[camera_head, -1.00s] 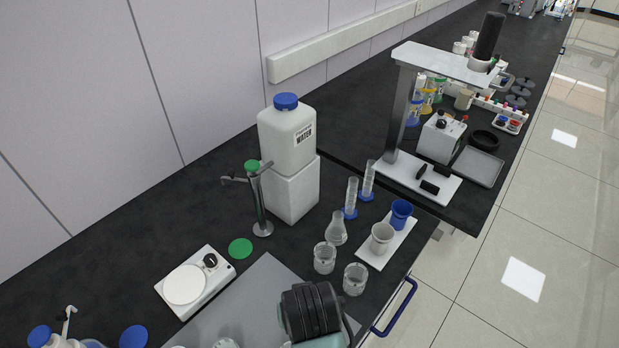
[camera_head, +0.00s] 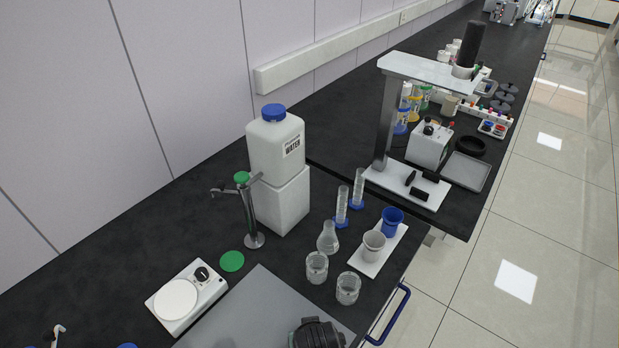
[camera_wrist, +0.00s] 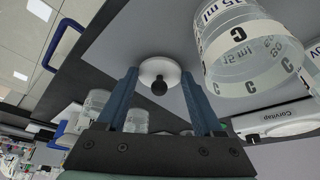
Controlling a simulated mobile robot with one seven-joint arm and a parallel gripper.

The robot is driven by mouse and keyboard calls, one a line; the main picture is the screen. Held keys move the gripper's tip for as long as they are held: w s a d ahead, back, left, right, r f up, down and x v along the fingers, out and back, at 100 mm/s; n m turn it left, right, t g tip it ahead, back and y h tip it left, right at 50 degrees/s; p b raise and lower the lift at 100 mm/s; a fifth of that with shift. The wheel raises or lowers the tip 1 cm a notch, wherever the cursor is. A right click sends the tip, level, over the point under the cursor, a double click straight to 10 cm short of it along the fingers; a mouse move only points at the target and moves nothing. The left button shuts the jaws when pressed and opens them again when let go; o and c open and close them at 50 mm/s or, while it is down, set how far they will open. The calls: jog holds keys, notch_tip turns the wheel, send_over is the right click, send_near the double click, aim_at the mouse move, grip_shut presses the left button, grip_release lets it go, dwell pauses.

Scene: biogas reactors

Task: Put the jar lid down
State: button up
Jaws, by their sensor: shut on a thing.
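In the wrist view, the jar lid (camera_wrist: 158,72) is a white disc with a black knob. It sits between the two blue-grey fingertips of my gripper (camera_wrist: 160,76), which is shut on it. A grey mat (camera_wrist: 118,42) shows behind the lid; I cannot tell whether the lid touches it. A clear glass jar with white markings and the letter C (camera_wrist: 250,62) is close by on the right of the wrist view. In the head view, the fingers and lid are out of frame.
The grey mat (camera_head: 255,312) lies at the front of the dark bench. Two glass beakers (camera_head: 317,267) (camera_head: 347,288), a flask (camera_head: 328,238) and a white tray (camera_head: 368,264) with cups stand right of it. A white stirrer (camera_head: 187,296) and green disc (camera_head: 232,261) are left.

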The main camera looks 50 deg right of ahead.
jog(key=shift+f, duration=0.1)
jog(key=o, duration=1.3)
jog(key=v, duration=1.2)
